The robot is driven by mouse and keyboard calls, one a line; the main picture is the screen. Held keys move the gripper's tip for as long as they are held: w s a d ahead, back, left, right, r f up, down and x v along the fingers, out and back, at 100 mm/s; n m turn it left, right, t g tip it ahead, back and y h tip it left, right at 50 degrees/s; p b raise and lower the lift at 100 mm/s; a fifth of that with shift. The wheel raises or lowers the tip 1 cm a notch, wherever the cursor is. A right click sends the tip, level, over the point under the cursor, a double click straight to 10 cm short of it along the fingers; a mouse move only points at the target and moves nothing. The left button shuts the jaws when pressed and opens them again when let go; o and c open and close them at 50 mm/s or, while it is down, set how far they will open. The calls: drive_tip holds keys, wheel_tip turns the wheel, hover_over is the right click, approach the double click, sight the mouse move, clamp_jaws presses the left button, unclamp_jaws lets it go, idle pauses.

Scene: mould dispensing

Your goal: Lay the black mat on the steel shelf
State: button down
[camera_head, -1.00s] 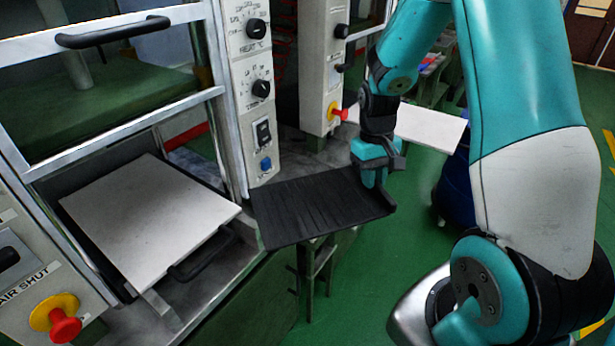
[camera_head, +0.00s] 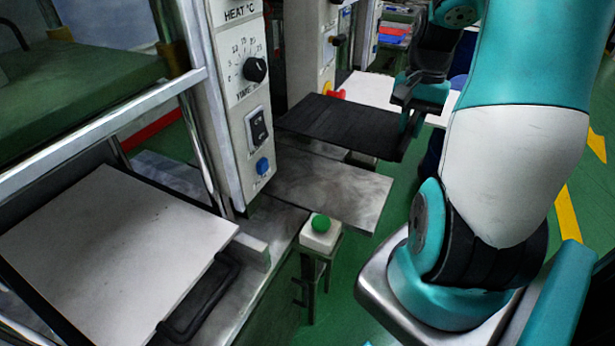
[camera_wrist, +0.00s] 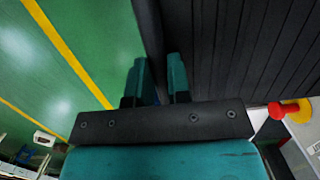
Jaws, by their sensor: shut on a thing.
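The black mat (camera_head: 345,122) is a flat, ribbed dark sheet, held roughly level in the head view. My gripper (camera_head: 408,122) is shut on its right edge. In the wrist view, the mat (camera_wrist: 245,50) fills the right side, and its raised edge runs between the two fingers of my gripper (camera_wrist: 157,82). The steel shelf (camera_head: 325,188) is a bare grey metal plate at the foot of the control panel. The mat shows above and behind it in the picture, and appears raised over the shelf's level. The shelf's far part is hidden by the mat.
A pale plate (camera_head: 100,255) lies in the press at left. A box with a green button (camera_head: 320,232) stands before the shelf. A red knob (camera_head: 335,94) and a white surface (camera_head: 370,88) are behind the mat.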

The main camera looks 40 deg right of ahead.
sight(380, 126)
drive_tip(key=w, duration=0.5)
drive_tip(key=shift+w+a+f, duration=0.3)
drive_tip(key=shift+w, duration=0.1)
drive_tip(key=shift+w+f, duration=0.25)
drive_tip(key=shift+f, duration=0.05)
wheel_tip(380, 126, down, 19)
drive_tip(key=shift+f, duration=0.2)
drive_tip(key=c, duration=1.1)
unclamp_jaws()
drive_tip(key=shift+f, duration=0.1)
